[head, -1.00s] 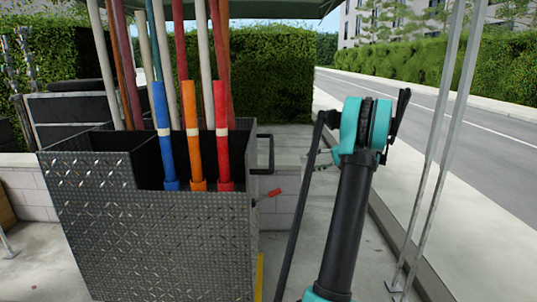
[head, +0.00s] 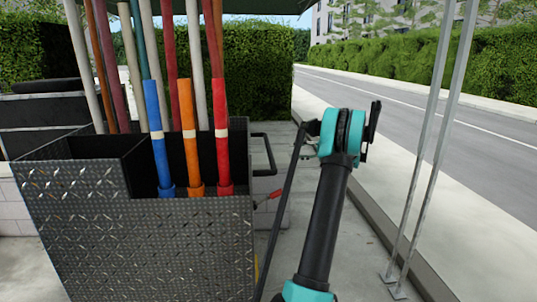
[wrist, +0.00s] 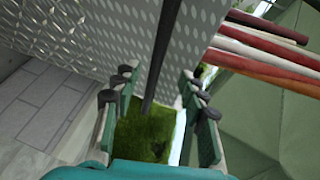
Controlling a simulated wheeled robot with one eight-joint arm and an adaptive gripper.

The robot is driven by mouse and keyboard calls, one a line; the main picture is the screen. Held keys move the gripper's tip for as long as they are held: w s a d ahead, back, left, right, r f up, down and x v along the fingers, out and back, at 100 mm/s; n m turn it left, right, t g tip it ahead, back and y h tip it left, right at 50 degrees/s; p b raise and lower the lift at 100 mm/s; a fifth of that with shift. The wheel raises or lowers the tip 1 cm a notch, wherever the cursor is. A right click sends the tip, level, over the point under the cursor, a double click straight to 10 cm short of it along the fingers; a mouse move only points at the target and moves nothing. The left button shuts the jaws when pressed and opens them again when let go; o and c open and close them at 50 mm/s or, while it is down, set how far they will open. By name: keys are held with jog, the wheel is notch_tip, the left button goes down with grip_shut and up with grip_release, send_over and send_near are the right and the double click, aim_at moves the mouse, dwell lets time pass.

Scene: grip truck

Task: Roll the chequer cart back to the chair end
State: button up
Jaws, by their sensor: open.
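The chequer cart (head: 140,250) is a grey tread-plate box on the left of the head view, holding several coloured poles upright. A black looped handle (head: 270,158) sticks out from its right side, with a red-tipped lever (head: 268,196) below. My gripper (wrist: 158,92) is open in the wrist view, and a dark bar (wrist: 160,50) runs between its spread fingers, in front of the chequer plate. I cannot tell whether the fingers touch the bar. In the head view the fingers are mostly hidden behind my teal wrist, right of the cart. No chair is recognisable.
Two slim metal posts (head: 430,150) stand on the pavement to the right, beside the kerb and road (head: 450,115). A hedge (head: 255,75) and a low pale wall (head: 20,215) lie behind the cart.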

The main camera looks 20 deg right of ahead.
aim_at(270, 152)
jog(key=x, duration=1.3)
grip_shut()
